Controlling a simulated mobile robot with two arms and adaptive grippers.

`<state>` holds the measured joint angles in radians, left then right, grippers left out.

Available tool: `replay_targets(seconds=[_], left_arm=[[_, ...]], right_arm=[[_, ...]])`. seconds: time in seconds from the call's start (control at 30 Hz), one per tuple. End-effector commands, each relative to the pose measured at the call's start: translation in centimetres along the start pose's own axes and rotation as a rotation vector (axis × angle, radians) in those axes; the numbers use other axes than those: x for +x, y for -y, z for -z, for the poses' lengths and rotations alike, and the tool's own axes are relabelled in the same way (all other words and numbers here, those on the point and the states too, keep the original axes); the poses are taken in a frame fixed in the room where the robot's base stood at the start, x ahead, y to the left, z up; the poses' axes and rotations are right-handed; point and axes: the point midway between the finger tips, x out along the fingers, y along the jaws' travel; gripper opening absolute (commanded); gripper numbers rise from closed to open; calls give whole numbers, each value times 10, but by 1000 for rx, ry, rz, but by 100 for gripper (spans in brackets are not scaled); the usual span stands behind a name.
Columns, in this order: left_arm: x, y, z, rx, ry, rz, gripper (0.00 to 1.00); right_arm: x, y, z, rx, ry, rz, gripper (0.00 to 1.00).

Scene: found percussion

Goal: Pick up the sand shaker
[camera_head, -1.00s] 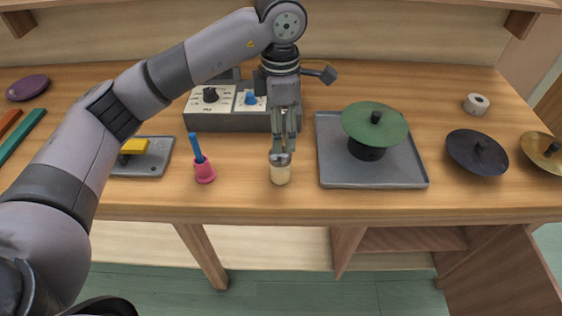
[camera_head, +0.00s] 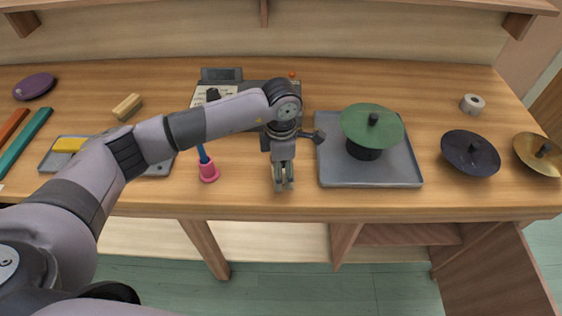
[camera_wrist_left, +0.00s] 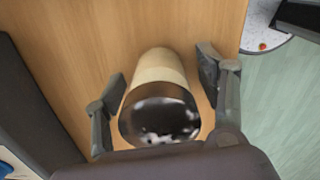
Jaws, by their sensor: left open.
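The sand shaker (camera_wrist_left: 160,68) is a cream cylinder with a dark, shiny cap. In the left wrist view it stands on the wooden table between the two fingers of my left gripper. A gap shows on its right side; the left finger is very close, and I cannot tell if it touches. My left gripper (camera_head: 283,184) is open and points down at the table near its front edge. In the head view it hides most or all of the shaker. My right gripper is not in view.
A grey tray (camera_head: 408,178) with a green disc (camera_head: 352,122) on a dark base lies close on the right. A control box (camera_head: 220,75) is behind, partly covered by my arm. The table's front edge is near.

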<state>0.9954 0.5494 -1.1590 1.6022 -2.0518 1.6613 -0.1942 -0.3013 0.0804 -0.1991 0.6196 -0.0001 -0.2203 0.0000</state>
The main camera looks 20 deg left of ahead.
Motion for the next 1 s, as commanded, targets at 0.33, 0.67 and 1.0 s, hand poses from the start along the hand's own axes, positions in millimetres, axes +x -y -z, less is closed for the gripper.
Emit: replay_targets(seconds=[0.33,0.67,1.0], left_arm=[[1,0,0,0,0,-1,58],[1,0,0,-1,0,-1,36],[1,0,0,-1,0,-1,13]], right_arm=[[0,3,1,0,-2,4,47],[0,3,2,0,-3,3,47],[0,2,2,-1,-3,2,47]])
